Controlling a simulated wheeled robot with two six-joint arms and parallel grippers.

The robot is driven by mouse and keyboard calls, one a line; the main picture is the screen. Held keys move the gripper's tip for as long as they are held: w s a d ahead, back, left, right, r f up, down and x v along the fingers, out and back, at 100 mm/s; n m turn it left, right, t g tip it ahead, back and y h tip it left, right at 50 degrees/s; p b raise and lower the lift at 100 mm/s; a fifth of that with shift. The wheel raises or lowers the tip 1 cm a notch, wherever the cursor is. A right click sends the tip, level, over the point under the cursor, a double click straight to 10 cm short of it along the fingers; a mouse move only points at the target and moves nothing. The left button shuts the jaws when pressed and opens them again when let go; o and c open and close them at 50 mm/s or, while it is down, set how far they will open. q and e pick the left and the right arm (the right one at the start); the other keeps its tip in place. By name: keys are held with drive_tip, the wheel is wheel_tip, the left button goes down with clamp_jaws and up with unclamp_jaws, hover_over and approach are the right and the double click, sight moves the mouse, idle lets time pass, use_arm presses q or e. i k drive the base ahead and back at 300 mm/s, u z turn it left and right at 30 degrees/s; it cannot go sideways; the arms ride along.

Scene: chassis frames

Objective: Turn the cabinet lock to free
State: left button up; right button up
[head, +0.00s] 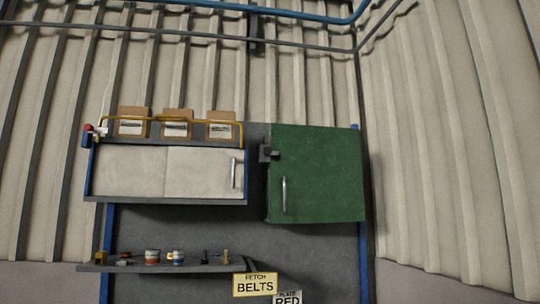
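A green cabinet (316,172) hangs on the right side of a dark back panel, its door shut. A vertical silver handle (284,196) is on the door's left part. A dark grey lock piece (267,153) sits at the upper left edge of the door. It looks like a small block or lever; its exact turn position is too small to tell. Neither of my grippers is in the head view.
A white-fronted cabinet (168,172) with a silver handle hangs to the left, with cardboard boxes (133,122) behind a yellow rail on top. A shelf (215,268) below holds several small items. Signs (255,285) show BELTS and RED. Corrugated walls stand behind and right.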

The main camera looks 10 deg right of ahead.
sight(267, 151)
drive_tip(key=u, duration=0.6)
drive_tip(key=i, duration=0.9)
drive_tip(key=z, duration=0.05)
